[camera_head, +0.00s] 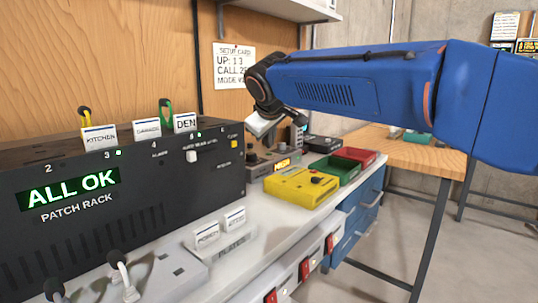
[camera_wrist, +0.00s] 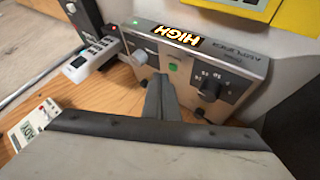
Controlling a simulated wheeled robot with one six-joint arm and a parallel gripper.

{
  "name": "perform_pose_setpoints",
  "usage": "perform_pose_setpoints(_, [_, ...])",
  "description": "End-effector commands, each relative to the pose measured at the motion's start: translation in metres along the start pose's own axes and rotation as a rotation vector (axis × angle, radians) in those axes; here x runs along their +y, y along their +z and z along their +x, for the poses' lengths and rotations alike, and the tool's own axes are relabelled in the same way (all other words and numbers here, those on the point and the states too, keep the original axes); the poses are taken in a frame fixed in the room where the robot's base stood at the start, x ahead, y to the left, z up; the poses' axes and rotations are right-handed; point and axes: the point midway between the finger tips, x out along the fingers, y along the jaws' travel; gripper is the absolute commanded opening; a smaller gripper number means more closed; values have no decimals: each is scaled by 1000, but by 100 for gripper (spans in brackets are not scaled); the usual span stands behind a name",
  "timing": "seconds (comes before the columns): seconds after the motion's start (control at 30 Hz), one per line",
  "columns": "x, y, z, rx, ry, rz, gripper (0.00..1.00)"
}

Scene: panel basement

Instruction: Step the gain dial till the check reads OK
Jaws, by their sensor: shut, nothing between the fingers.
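The grey amplifier box (camera_wrist: 225,65) fills the upper middle of the wrist view. Its lit display (camera_wrist: 178,36) reads HIGH. A black dial (camera_wrist: 209,88) with numbers around it is on the box's right part. A green button (camera_wrist: 173,68) and a smaller knob (camera_wrist: 138,57) are left of the dial. My gripper (camera_wrist: 158,82) is shut and empty, its tips just below the green button and left of the dial; I cannot tell if they touch the box. In the head view my gripper (camera_head: 262,125) hangs above the box's orange display (camera_head: 282,163).
A black patch rack (camera_head: 130,180) reading ALL OK stands at left. A yellow box (camera_head: 300,186), a green tray (camera_head: 334,170) and a red tray (camera_head: 357,155) sit right of the amplifier. A setup card (camera_head: 234,66) hangs on the wall, partly unreadable.

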Motion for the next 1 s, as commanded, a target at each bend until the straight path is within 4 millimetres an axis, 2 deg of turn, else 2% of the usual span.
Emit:
perform_pose_setpoints(0.2, [2, -2, -2, 1, 0, 1, 0])
perform_pose_setpoints(0.7, [22, -22, -29, 1, 0, 1, 0])
perform_pose_setpoints(1.0, [26, -26, -35, 0, 0, 0, 0])
